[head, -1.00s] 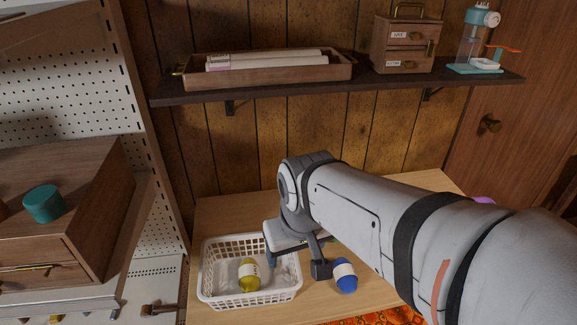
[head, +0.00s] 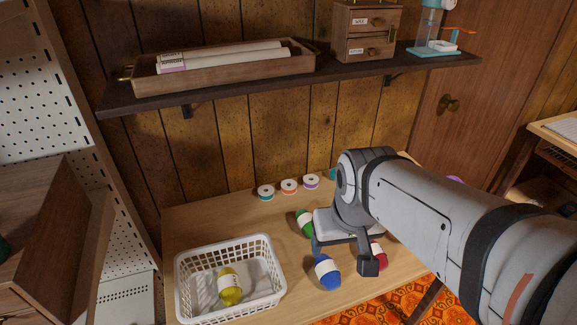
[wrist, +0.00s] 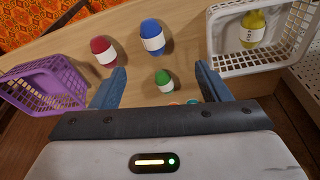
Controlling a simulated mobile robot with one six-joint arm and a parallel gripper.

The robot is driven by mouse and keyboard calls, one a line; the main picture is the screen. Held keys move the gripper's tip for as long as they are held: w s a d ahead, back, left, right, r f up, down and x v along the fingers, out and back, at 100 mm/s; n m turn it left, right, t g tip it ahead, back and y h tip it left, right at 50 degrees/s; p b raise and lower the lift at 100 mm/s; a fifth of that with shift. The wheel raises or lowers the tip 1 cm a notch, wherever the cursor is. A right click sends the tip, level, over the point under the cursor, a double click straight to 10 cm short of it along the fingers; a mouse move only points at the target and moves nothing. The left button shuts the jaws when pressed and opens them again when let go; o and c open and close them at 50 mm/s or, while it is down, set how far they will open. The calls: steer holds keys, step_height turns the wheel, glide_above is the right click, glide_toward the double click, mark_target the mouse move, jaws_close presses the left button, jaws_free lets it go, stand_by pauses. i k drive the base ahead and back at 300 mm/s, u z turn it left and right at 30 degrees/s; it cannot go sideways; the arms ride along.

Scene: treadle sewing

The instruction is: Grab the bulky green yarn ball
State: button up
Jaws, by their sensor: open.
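The green yarn ball (head: 304,222) stands on the wooden table just left of my gripper's body in the head view, partly covered by it. In the wrist view the green ball (wrist: 164,82), with a white band, shows between my two fingers, farther off and untouched. My gripper (head: 343,257) is open and empty above the table; in the wrist view its blue-grey fingers (wrist: 160,72) stand wide apart.
A blue yarn ball (head: 327,272) and a red one (head: 379,254) are close by my fingers. A white basket (head: 268,292) holds a yellow ball (head: 230,287). Small spools (head: 289,186) line the back. A purple basket (wrist: 60,78) stands at the wrist view's left.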

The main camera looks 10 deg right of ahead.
mark_target(304, 218)
steer(key=k, duration=1.3)
steer(key=z, duration=0.4)
steer(key=i, duration=1.8)
steer(key=u, duration=0.8)
